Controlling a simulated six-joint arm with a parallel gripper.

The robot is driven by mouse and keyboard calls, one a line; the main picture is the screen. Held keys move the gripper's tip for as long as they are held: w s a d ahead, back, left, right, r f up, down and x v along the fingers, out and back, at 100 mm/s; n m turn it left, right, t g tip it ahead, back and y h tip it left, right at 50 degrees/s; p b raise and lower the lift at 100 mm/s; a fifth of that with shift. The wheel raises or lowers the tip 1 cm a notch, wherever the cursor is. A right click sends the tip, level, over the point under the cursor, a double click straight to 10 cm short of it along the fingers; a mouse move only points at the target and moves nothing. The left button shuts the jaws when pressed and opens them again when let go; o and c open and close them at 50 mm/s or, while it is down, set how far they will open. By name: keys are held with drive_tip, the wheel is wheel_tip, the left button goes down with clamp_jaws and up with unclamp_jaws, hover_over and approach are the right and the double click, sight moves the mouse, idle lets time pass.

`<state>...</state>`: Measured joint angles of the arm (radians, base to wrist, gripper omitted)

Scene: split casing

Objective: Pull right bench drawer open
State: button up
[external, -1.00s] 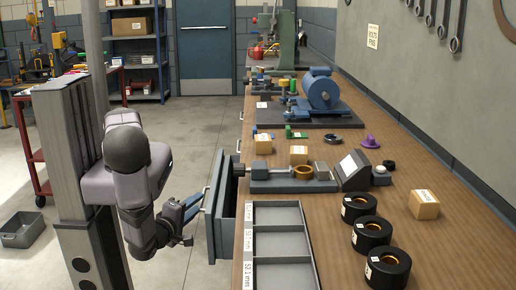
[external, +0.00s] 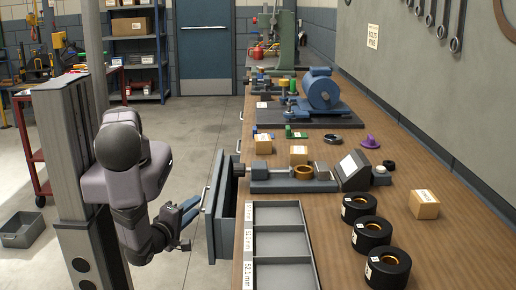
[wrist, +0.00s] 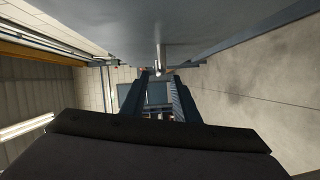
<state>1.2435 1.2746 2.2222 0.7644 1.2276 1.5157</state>
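The near bench drawer (external: 222,228) stands partly open, its grey front jutting from the left side of the bench, with a thin pale handle (external: 206,196) on it. My gripper (external: 190,226) is just left of the drawer front, close to the handle; contact cannot be told from this side. In the wrist view my two fingers (wrist: 160,84) are apart, with the drawer front (wrist: 190,32) above them. The pale handle (wrist: 158,56) shows ahead, near the gap between the fingertips. Nothing is seen clamped between the fingers.
The wooden bench (external: 330,225) carries a grey compartment tray (external: 278,216), black rings (external: 372,233) and a clamp fixture (external: 285,185) close to the drawer. More drawer handles (external: 238,146) lie farther along the bench. The floor (external: 200,150) left of the drawer is clear.

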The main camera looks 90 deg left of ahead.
drive_tip(key=shift+p+x, duration=0.55)
drive_tip(key=shift+x, duration=2.6)
clamp_jaws()
